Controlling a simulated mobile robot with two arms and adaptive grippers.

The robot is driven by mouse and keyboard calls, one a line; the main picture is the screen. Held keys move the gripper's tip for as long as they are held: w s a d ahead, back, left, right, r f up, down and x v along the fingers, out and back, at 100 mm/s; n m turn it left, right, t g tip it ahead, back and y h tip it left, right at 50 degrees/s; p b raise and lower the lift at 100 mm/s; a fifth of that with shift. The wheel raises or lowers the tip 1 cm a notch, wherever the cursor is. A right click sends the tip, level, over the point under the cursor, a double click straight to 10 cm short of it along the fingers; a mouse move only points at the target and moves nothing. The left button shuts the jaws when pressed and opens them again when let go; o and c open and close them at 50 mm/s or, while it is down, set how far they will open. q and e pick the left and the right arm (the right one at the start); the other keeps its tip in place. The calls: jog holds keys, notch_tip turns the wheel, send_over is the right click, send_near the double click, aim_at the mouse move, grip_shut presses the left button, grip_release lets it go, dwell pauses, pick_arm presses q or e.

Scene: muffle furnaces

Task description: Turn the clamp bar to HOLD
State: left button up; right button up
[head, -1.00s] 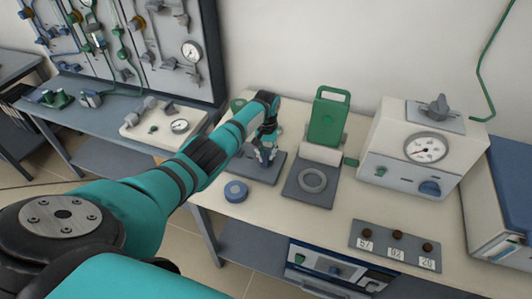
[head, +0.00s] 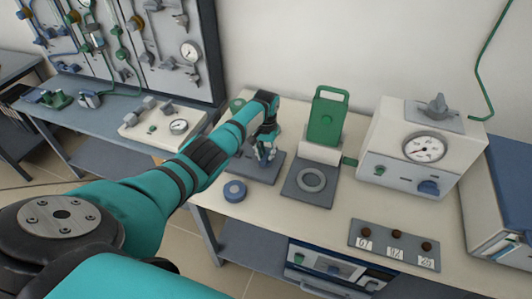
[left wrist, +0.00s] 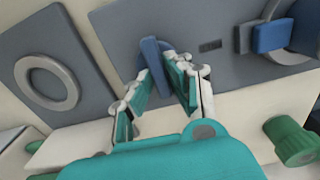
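A blue upright bar (left wrist: 153,66), which looks like the clamp bar, stands on a grey plate (left wrist: 110,28) in the left wrist view. A small dark label (left wrist: 210,45), unreadable here, is on the plate to its right. My left gripper (left wrist: 158,68) has its fingers on both sides of the bar, with the tips close to it. I cannot tell whether they press on it. In the head view my left gripper (head: 265,156) is low over the grey plate (head: 245,172) and hides the bar. My right gripper is not in view.
A second blue part (left wrist: 271,36) with a grey ring is at the upper right of the wrist view. A grey pad with a ring (head: 311,180), a green upright plate (head: 327,118), a gauge box (head: 420,150) and a blue round piece (head: 235,191) stand nearby.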

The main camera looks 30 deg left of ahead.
aim_at(266, 155)
pick_arm(q)
jog(key=o, duration=0.4)
notch_tip(266, 155, up, 12)
dwell(0.5)
dwell(0.6)
